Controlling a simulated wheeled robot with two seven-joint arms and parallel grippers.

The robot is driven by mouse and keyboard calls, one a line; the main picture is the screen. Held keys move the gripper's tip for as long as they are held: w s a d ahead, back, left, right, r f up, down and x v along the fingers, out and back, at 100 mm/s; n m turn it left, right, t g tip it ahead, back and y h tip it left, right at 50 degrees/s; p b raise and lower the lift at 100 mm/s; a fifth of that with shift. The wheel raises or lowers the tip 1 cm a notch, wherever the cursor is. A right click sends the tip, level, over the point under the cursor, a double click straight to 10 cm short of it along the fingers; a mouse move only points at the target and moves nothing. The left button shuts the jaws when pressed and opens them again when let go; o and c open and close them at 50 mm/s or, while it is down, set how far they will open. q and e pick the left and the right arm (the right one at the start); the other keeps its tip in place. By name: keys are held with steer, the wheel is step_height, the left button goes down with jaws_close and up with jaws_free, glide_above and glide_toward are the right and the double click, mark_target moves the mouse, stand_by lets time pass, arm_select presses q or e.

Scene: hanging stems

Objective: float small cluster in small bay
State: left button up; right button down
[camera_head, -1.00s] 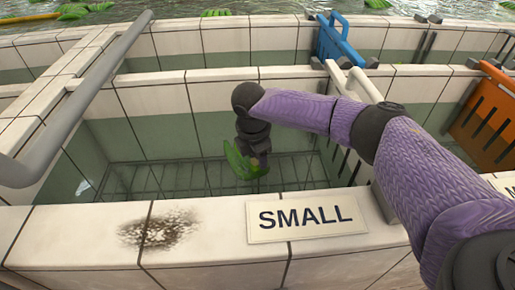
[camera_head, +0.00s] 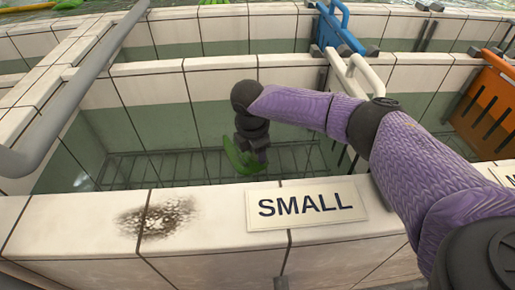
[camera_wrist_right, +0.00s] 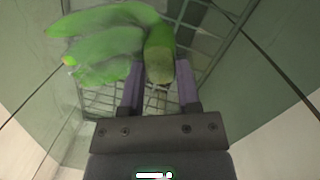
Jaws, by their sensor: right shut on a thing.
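A small green banana-like cluster (camera_head: 238,159) is inside the bay behind the SMALL sign (camera_head: 305,205). My right gripper (camera_head: 258,156) points down into this bay, beside the cluster. In the right wrist view, several green fingers of the cluster (camera_wrist_right: 98,42) spread to the left, and its thick stem (camera_wrist_right: 160,52) stands between the two jaw fingers (camera_wrist_right: 159,92). My right gripper is shut on the stem. The low side of the cluster is near the water, but I cannot tell whether it touches. My left gripper is not in view.
The tiled front wall (camera_head: 90,230) has a dark stain. A grey rail (camera_head: 75,95) runs along the left. A blue gate (camera_head: 337,28) stands behind and an orange gate (camera_head: 487,108) to the right. A wire grid (camera_wrist_right: 215,25) lies at the bay bottom.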

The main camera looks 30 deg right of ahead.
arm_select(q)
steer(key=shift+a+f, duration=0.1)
arm_select(e)
steer(key=shift+f, duration=0.25)
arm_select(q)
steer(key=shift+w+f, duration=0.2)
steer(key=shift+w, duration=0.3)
arm_select(e)
steer(key=shift+f, duration=0.45)
